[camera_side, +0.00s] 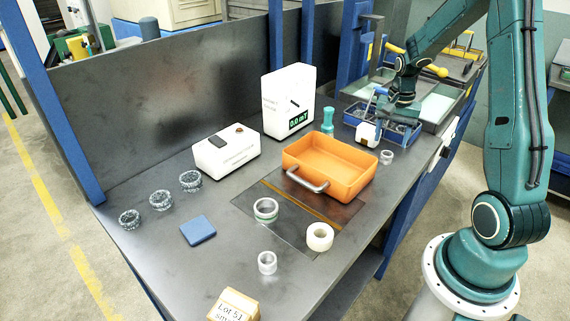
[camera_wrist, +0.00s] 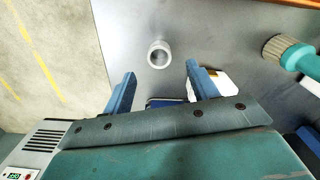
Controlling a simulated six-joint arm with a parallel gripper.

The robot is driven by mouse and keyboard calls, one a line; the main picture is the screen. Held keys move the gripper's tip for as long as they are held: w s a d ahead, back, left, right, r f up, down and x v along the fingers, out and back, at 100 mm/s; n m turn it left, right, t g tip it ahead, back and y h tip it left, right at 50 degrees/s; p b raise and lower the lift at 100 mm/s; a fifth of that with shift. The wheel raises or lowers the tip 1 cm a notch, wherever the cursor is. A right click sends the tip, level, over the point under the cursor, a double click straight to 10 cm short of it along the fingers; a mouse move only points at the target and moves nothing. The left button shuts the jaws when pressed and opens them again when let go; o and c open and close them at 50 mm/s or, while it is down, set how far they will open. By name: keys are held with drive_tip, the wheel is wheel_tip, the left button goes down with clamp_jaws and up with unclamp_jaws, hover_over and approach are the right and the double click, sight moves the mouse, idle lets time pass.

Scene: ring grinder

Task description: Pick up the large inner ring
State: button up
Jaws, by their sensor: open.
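Several metallic rings are on the bench, and I cannot tell for sure which is the large inner ring. A small steel ring (camera_side: 386,157) lies at the right edge of the bench. A steel ring (camera_wrist: 159,53) that looks like the same one shows in the wrist view, beyond and between my fingertips. Other bright rings lie near the middle (camera_side: 265,209) and the front (camera_side: 267,262). My gripper (camera_wrist: 160,68) is open with nothing between its blue fingers. In the side view it is over the blue tray area at the back right, its fingertips partly hidden.
An orange bin (camera_side: 330,165) with a metal handle stands mid-bench. A white roll (camera_side: 320,237), a blue block (camera_side: 198,229) and several dark rings (camera_side: 160,199) lie in front and left. White instruments (camera_side: 288,100) and a green-handled brush (camera_side: 327,120) stand behind. A blue tray (camera_side: 350,114) is close to my gripper.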

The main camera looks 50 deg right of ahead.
sight(388, 151)
drive_tip(key=shift+f, duration=0.2)
drive_tip(key=shift+a+f, duration=0.1)
drive_tip(key=shift+f, duration=2.4)
drive_tip(key=c, duration=1.1)
drive_tip(key=shift+r, duration=0.1)
wheel_tip(388, 151, up, 20)
drive_tip(key=shift+f, duration=0.1)
